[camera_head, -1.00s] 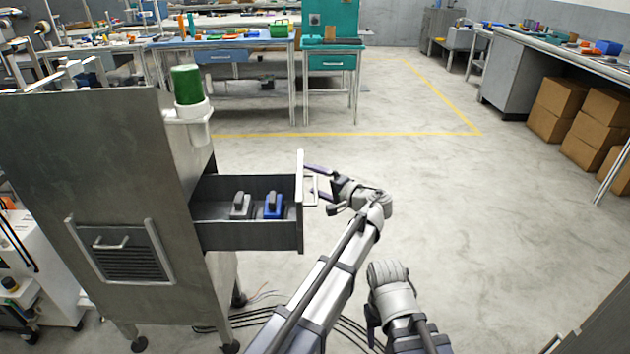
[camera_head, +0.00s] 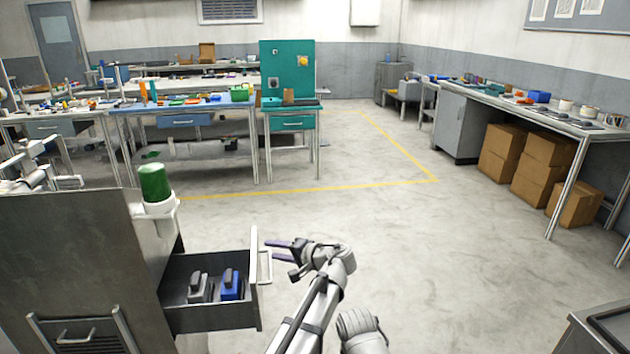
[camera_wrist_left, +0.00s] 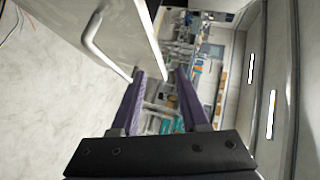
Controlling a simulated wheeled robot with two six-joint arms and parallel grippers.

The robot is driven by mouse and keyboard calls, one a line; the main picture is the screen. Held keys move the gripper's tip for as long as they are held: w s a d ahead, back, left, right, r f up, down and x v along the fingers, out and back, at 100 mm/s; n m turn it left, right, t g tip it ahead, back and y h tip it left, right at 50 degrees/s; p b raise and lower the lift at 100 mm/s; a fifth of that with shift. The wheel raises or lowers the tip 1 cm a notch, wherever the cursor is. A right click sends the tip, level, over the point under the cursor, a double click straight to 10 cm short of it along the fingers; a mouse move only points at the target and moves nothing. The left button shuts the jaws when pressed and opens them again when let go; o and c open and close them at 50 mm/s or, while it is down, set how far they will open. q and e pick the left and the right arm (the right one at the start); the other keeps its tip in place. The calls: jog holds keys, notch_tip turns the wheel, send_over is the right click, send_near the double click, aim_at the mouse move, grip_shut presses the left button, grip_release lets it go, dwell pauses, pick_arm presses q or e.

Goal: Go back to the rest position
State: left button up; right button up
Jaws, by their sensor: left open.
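My left gripper (camera_head: 272,250) is open and empty in the head view, beside the front of an open drawer (camera_head: 212,318). Its two dark purple fingers point left toward the drawer front. The drawer's pale bar handle (camera_head: 265,270) is just below the fingertips. In the left wrist view the fingers (camera_wrist_left: 153,85) are spread with nothing between them, and the handle (camera_wrist_left: 97,45) lies to their left, outside them. Whether a finger touches the handle, I cannot tell. Part of my right arm shows at the bottom of the head view; its gripper is not visible.
The drawer sticks out of a grey metal cabinet (camera_head: 75,250) and holds a grey item (camera_head: 198,288) and a blue item (camera_head: 231,285). A green-topped container (camera_head: 155,184) sits in a holder on the cabinet's side. Open floor (camera_head: 430,260) lies to the right.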

pick_arm(q)
jog(key=s+d+r+g+h+p, duration=0.1)
jog(key=s+d+g+h+p, duration=0.1)
jog(key=s+p, duration=0.3)
jog(key=s+d+r+g+h+p, duration=0.2)
jog(key=s+d+h+p, duration=0.3)
jog(key=s, duration=0.9)
jog(key=s+d+r+g+h+p, duration=0.2)
jog(key=s+d+g+h+p, duration=0.1)
jog(key=s+p, duration=0.4)
jog(key=s+d+h, duration=0.1)
jog(key=s, duration=0.2)
jog(key=shift+s, duration=0.15)
pick_arm(e)
notch_tip(320, 180, up, 20)
pick_arm(q)
jog(key=shift+n, duration=0.3)
pick_arm(e)
jog(key=shift+a, duration=0.1)
